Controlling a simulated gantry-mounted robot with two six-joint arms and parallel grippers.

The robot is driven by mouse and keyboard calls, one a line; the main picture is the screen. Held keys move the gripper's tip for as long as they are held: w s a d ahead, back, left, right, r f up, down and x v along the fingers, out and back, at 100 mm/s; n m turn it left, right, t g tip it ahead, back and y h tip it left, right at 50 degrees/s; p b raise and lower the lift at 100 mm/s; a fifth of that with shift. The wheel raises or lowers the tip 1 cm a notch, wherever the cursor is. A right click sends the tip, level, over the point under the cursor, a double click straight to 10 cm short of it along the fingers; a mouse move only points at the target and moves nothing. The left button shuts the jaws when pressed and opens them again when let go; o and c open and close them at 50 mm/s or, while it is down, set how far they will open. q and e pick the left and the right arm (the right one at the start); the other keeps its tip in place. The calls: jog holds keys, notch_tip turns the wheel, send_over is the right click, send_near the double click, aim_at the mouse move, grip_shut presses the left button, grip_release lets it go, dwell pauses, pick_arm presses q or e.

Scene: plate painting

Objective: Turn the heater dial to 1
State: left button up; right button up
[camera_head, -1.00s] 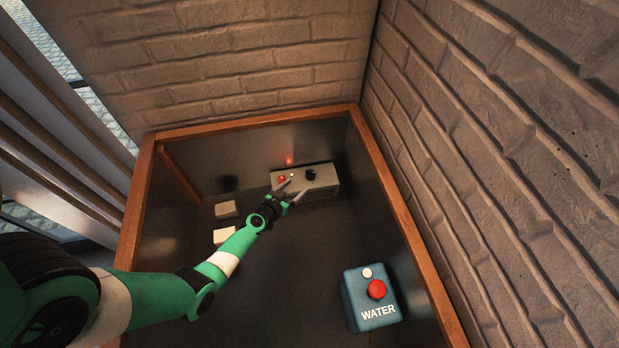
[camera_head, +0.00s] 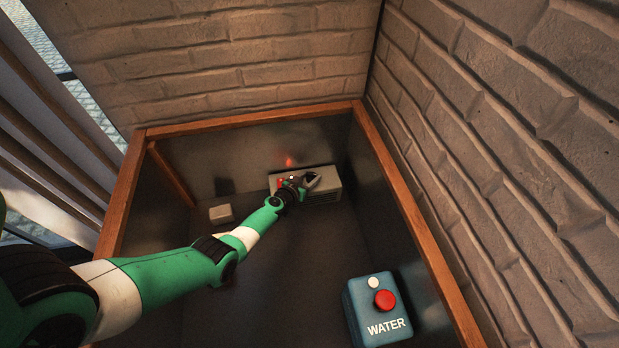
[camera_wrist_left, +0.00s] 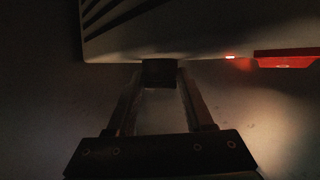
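The heater (camera_head: 328,190) is a pale grey box with vents and a glowing red light, against the back wall of the dark bay. Its dark dial (camera_head: 312,180) is partly hidden by my left gripper (camera_head: 304,185). In the left wrist view, the dial (camera_wrist_left: 158,73) shows as a dark block between the fingertips of my left gripper (camera_wrist_left: 160,80), which sit close against its two sides. The heater's face (camera_wrist_left: 150,30) is above it there. The dial's setting cannot be read. My right gripper is not in view.
A blue WATER box (camera_head: 378,308) with a red button stands at the front right. A small pale block (camera_head: 221,213) lies left of my arm. Wooden rims (camera_head: 420,225) edge the bay, with a brick wall at the right. The floor between the WATER box and my arm is clear.

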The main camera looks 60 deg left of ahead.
pick_arm(q)
grip_shut()
jog(key=shift+d+f+n+g, duration=0.1)
jog(key=shift+n+g, duration=0.2)
jog(key=shift+w+d+n+g+y+p, duration=0.15)
jog(key=shift+n+g+y+p, duration=0.5)
jog(key=shift+n+y, duration=0.4)
jog(key=shift+w+f+n+g+y+b, duration=0.1)
jog(key=shift+n+g+y+b, duration=0.5)
jog(key=shift+n+g, duration=0.25)
jog(key=n+g+y+b, duration=0.1)
jog(key=n+g+b, duration=0.1)
jog(key=b, duration=0.3)
jog(key=n+g+y+b, duration=0.1)
jog(key=n+g+b, duration=0.2)
jog(key=g+b, duration=0.1)
jog(key=shift+w+f+n+y+b, duration=0.2)
jog(key=shift+n+y+b, duration=0.15)
jog(key=shift+b, duration=0.3)
jog(key=shift+r+n+g+b, duration=0.25)
jog(key=shift+r+g+b, duration=0.15)
jog(key=shift+b, duration=0.15)
